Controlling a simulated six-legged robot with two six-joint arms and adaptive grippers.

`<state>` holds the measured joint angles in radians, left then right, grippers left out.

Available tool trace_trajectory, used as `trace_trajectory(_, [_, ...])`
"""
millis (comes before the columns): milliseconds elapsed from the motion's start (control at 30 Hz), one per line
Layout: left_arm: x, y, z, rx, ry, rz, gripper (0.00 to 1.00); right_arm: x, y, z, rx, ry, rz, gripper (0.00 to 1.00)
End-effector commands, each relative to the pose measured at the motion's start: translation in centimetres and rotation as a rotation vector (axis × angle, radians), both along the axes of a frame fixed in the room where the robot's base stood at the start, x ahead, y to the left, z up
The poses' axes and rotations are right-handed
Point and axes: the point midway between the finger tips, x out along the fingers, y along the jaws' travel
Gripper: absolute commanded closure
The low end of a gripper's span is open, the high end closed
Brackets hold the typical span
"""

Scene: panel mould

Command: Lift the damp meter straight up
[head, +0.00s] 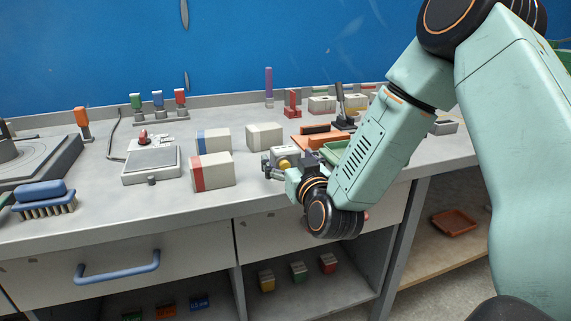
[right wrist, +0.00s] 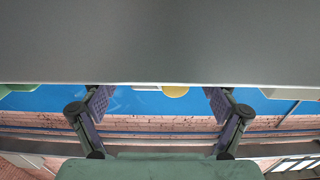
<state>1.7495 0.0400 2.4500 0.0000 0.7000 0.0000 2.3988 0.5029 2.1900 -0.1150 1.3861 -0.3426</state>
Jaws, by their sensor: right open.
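A small pale grey thing with a round yellow part (head: 285,163), probably the damp meter, stands near the bench's front edge in the head view. It is partly hidden behind my right gripper (head: 273,170), which is close in front of it. I cannot tell whether they touch. In the right wrist view my right gripper (right wrist: 159,96) is open, its two fingers wide apart. A yellow round part (right wrist: 175,91) shows between them, partly cut off by a broad grey surface. My left gripper is not in view.
A red-and-white box (head: 212,173) and a blue-and-white box (head: 214,139) stand left of the gripper, with a plain pale box (head: 264,136) behind. A green tray (head: 340,152) lies to the right, partly behind my arm. A scale (head: 151,162) stands farther left.

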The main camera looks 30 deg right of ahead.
Motion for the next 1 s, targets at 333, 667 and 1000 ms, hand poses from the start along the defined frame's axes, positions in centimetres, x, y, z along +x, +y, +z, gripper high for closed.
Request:
trace_trajectory(333, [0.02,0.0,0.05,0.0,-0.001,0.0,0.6,-0.04,0.02,0.01,-0.001,0.0,0.0,0.32])
trace_trajectory(667, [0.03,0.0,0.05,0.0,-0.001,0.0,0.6,-0.05,0.01,0.0,-0.001,0.0,0.001,0.6])
trace_trajectory(1000, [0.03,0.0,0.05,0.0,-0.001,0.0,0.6,-0.07,0.01,-0.06,-0.001,0.002,0.0,0.88])
